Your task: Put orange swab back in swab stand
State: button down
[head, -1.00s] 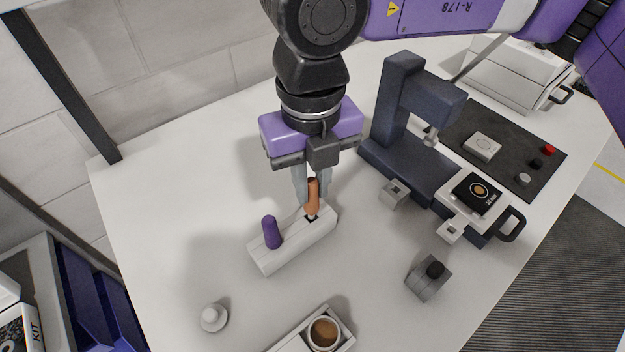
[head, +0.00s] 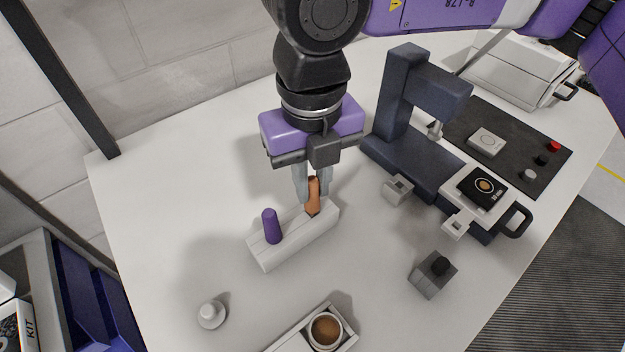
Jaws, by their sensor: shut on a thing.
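The orange swab (head: 313,194) stands upright at the right end of the white swab stand (head: 292,243). Its lower end meets the top of the stand where the right hole was seen, and it looks seated in it. My gripper (head: 313,185) is above the right end of the stand, pointing down, with its grey fingers shut on the orange swab. A purple swab (head: 271,226) stands in the left part of the same stand, apart from my gripper.
A dark blue press (head: 405,150) stands close right of my gripper. A small grey block with a black knob (head: 434,274), a white knob piece (head: 211,313) and a tray with a brown-filled cup (head: 325,331) lie toward the front. The table left of the stand is clear.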

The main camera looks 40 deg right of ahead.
jog(key=shift+s+a+f+b, duration=0.15)
jog(key=shift+f+b, duration=0.55)
jog(key=shift+f, duration=0.2)
jog(key=c, duration=1.3)
grip_release()
jog(key=shift+o, duration=0.2)
